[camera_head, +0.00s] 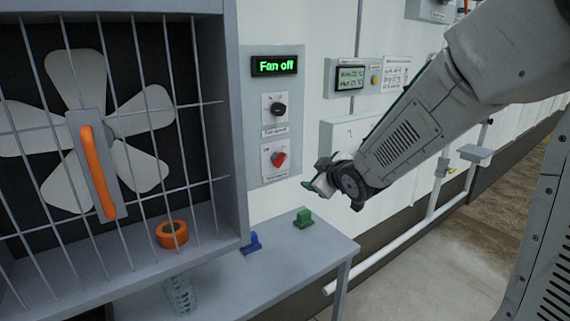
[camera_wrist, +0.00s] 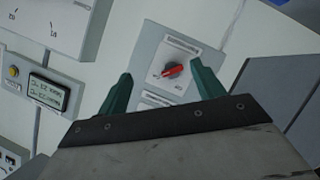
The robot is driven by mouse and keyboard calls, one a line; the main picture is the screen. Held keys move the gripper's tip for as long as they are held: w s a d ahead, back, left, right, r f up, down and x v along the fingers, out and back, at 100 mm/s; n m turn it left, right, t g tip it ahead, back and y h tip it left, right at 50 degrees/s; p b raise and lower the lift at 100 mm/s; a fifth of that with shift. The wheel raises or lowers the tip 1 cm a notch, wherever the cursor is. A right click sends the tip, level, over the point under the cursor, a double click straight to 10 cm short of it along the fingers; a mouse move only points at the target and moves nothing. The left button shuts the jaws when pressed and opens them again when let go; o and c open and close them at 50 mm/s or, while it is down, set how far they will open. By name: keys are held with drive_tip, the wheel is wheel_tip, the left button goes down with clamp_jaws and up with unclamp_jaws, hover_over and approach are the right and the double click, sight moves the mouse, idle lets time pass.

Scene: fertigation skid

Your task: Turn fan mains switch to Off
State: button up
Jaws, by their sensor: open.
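The fan mains switch is a red rotary knob (camera_head: 279,159) on a white plate, the lower of two on a grey panel beside the fan housing. In the wrist view the red knob (camera_wrist: 174,70) shows between the two green fingertips and beyond them; its position marks are too small to read. My gripper (camera_head: 318,182) is open and empty, to the right of the knob and a little below it in the head view, apart from the panel.
A black knob (camera_head: 278,109) sits above the red one. A caged fan (camera_head: 85,130) with an orange handle stands at left, with an orange tape roll (camera_head: 172,234) inside. A grey bench (camera_head: 270,275) below bears a green block (camera_head: 303,219) and a blue block (camera_head: 251,243).

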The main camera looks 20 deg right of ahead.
sight(279, 159)
drive_tip(key=w+a+f+n+t+y, duration=0.1)
drive_tip(key=w+a+n+t+y, duration=0.2)
drive_tip(key=w, duration=0.9)
drive_tip(key=shift+w+a+f+n+t+y, duration=0.35)
drive_tip(key=shift+a+n+y, duration=0.35)
drive_tip(key=shift+a, duration=0.45)
drive_tip(key=shift+s, duration=0.15)
drive_tip(key=c, duration=1)
